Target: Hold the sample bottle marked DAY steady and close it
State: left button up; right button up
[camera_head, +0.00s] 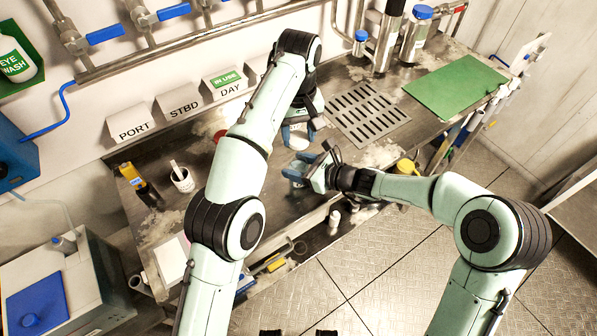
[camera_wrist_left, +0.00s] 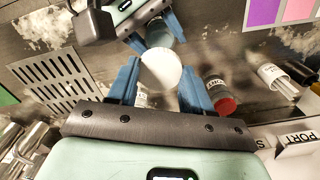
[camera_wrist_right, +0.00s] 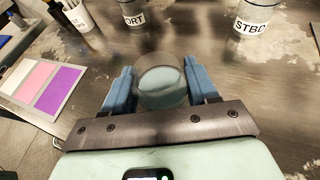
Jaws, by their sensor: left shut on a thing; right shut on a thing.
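My left gripper (camera_head: 302,128) is above the bench and shut on a white round piece (camera_wrist_left: 160,69) that looks like a lid. My right gripper (camera_head: 303,172) is close in front of it, shut on a clear, round-rimmed bottle (camera_wrist_right: 162,84) with pale greenish contents. The bottle also shows in the left wrist view (camera_wrist_left: 160,33), just beyond the white piece. No DAY marking is readable on the bottle. Whether the white piece and bottle touch is not clear. Bottles marked PORT (camera_wrist_right: 133,13) and STBD (camera_wrist_right: 251,18) stand on the bench.
A red round thing (camera_head: 220,136) is on the bench. PORT, STBD and DAY (camera_head: 230,90) signs line the back. My arms cover part of the bench.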

pick_arm(q)
jog(key=shift+f, duration=2.5)
jog(key=shift+f, duration=0.9)
jog(key=shift+f, duration=0.4)
jog(key=shift+f, duration=0.1)
